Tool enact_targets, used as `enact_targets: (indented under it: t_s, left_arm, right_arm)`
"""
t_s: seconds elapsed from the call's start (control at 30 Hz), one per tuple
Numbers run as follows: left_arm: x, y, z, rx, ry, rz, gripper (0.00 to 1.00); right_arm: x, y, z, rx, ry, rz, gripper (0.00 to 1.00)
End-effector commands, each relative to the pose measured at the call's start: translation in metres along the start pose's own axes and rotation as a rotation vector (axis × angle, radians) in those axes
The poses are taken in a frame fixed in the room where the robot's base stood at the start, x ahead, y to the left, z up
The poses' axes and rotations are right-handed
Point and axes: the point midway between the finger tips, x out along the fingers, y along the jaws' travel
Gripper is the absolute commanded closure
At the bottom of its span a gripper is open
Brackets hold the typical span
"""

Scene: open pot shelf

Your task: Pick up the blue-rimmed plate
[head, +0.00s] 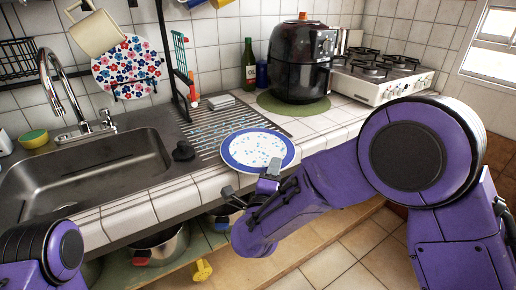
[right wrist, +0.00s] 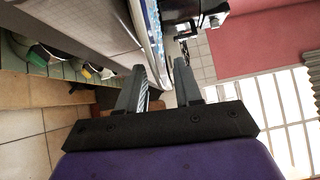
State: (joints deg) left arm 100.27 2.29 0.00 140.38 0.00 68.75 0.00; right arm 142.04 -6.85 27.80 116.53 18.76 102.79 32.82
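The blue-rimmed plate (head: 257,149) is white with small blue specks inside. It lies face up near the front edge of the counter, partly over the ribbed drainboard. My right gripper (head: 252,180) is at the plate's near edge, with its fingers apart. In the right wrist view the plate (right wrist: 153,35) shows nearly edge-on, just ahead of and between the open fingertips of the gripper (right wrist: 161,66). I cannot tell whether a finger touches it. My left gripper is out of view; only part of my left arm shows at lower left.
A black air fryer (head: 303,62) stands on a green mat (head: 292,104) behind the plate. A sink (head: 85,170) with a faucet (head: 60,85) is at left. A stove (head: 380,76) is at right. Pots (head: 160,246) sit on the open shelf under the counter.

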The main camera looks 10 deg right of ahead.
Motion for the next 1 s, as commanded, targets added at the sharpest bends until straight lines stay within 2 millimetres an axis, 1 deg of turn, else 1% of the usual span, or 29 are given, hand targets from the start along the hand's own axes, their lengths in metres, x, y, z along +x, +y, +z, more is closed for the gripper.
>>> enact_targets:
  t_s: [0.2,0.27,0.3,0.33,0.63,0.77,0.87,0.9,0.93,1.0]
  left_arm:
    - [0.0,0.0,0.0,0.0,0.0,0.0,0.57]
    - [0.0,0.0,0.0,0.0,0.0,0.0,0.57]
    - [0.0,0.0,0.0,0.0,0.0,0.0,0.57]
    - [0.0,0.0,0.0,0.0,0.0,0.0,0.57]
    - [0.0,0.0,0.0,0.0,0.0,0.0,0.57]
    - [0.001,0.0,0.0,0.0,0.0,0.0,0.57]
    - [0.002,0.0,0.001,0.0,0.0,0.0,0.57]
    - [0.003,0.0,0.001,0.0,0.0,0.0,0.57]
    - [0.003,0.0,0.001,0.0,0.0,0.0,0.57]
    - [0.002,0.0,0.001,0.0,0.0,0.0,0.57]
  right_arm:
    - [0.002,0.001,0.0,-0.002,-0.002,0.001,0.66]
    - [0.002,0.001,0.0,-0.002,-0.002,0.0,0.85]
    - [0.001,0.001,0.0,-0.002,-0.001,0.0,0.98]
    - [0.001,0.001,0.0,-0.002,-0.002,0.0,1.0]
    - [0.002,0.0,0.0,0.0,-0.001,-0.001,1.0]
    - [0.002,-0.006,0.001,0.001,-0.001,-0.002,1.0]
    - [0.003,-0.021,0.001,0.005,0.0,-0.004,1.0]
    - [0.003,-0.03,0.001,0.006,0.0,-0.005,1.0]
    - [0.001,-0.038,0.001,0.006,-0.002,-0.005,1.0]
    - [-0.015,-0.058,-0.003,0.005,-0.004,-0.006,1.0]
